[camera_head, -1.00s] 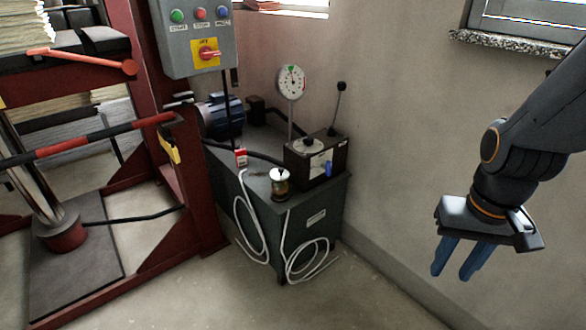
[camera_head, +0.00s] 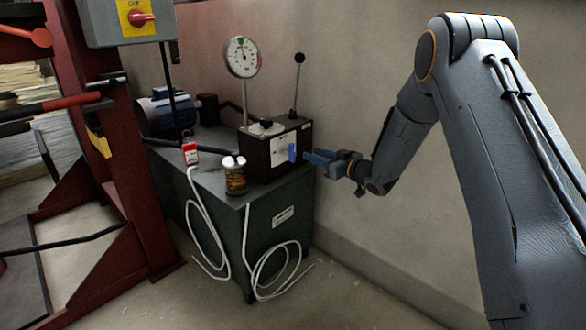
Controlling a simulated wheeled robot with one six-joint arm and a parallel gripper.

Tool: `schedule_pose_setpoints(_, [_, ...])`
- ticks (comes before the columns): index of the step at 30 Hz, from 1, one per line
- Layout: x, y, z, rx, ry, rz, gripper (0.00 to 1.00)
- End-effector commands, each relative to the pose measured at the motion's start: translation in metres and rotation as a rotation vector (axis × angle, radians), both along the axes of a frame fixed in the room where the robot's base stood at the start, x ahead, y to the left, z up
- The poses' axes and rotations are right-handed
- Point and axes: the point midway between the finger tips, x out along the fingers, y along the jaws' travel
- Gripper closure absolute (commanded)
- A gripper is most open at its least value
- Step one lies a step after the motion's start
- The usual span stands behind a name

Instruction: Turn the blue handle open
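The blue handle (camera_head: 292,152) is a small upright blue lever on the front of a dark valve box (camera_head: 262,163), which stands on a green-grey cabinet. My gripper (camera_head: 308,158) has its blue fingers pointing left at the box's right edge, just right of the handle. The fingers look close to the handle, but I cannot tell whether they touch it. The fingers overlap at this angle, so their opening does not show.
The cabinet (camera_head: 228,196) also bears a pressure gauge (camera_head: 241,57), a black-knobbed lever (camera_head: 298,60), a small jar (camera_head: 235,178), a red tag (camera_head: 190,153) and a motor (camera_head: 165,113). White cables hang down its front. A red press frame (camera_head: 115,150) stands left.

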Motion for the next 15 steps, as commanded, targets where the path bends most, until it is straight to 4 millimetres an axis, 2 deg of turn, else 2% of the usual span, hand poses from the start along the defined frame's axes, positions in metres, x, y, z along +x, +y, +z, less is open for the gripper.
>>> schedule_pose_setpoints(1, [0.002,0.008,-0.014,0.027,-0.019,0.039,0.67])
schedule_pose_setpoints(3, [0.001,0.016,-0.020,0.056,-0.040,0.082,0.67])
schedule_pose_setpoints(8, [0.001,0.028,-0.023,0.085,-0.061,0.126,0.67])
schedule_pose_setpoints(15, [0.021,0.054,-0.022,0.086,-0.063,0.127,0.67])
